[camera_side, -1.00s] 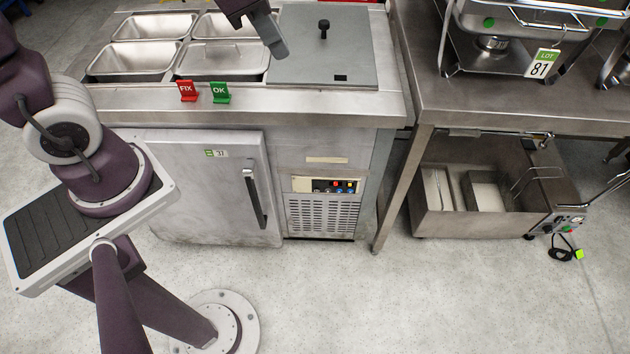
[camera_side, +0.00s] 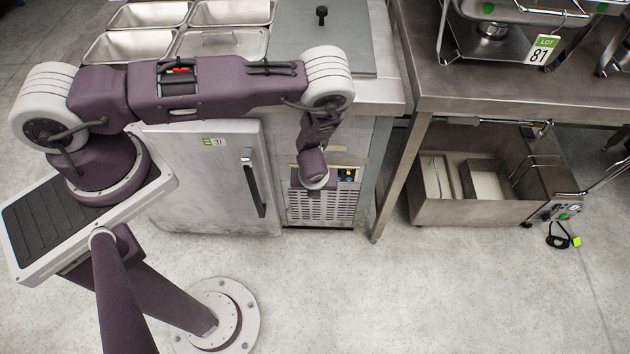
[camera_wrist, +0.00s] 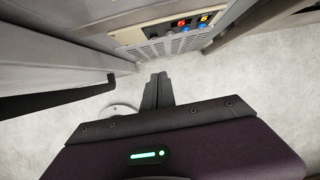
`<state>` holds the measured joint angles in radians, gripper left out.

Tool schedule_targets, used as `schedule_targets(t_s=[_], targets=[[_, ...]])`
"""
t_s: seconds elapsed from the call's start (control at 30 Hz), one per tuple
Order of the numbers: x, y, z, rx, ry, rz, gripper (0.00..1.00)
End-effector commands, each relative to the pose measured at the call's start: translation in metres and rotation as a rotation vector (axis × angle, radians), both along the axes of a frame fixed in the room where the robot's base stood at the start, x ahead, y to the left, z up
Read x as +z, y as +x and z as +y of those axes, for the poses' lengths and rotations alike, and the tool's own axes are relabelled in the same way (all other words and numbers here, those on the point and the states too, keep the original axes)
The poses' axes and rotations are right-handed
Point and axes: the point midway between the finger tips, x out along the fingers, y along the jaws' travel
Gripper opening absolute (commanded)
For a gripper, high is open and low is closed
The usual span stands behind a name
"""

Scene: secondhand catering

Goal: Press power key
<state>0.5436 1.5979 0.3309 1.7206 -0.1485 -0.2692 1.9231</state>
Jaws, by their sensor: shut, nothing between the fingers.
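The control panel (camera_side: 353,187) is set low in the front of the steel counter, above a vent grille. In the side view my wrist covers its left part, and the fingers cannot be made out there. Which one is the power key cannot be read. My gripper (camera_wrist: 158,78) is shut and empty, its fingertips below the panel in the picture and apart from it.
A cabinet door with a dark bar handle (camera_side: 253,183) is left of the panel; the handle juts out in the wrist view (camera_wrist: 60,98). A steel table (camera_side: 480,100) with a fryer (camera_side: 465,212) beneath stands right. The floor in front is clear.

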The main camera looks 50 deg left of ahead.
Motion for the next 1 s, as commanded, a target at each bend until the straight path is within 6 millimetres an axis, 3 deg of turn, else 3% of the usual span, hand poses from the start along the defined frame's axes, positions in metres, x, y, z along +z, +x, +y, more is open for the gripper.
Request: schedule_targets(t_s=[0.4, 0.87, 1.0], targets=[[-0.009, 0.000, 0.003, -0.010, 0.005, 0.004, 0.00], [-0.096, 0.023, 0.028, -0.009, 0.004, 0.004, 0.00], [-0.096, 0.041, 0.044, -0.006, 0.003, 0.002, 0.00]])
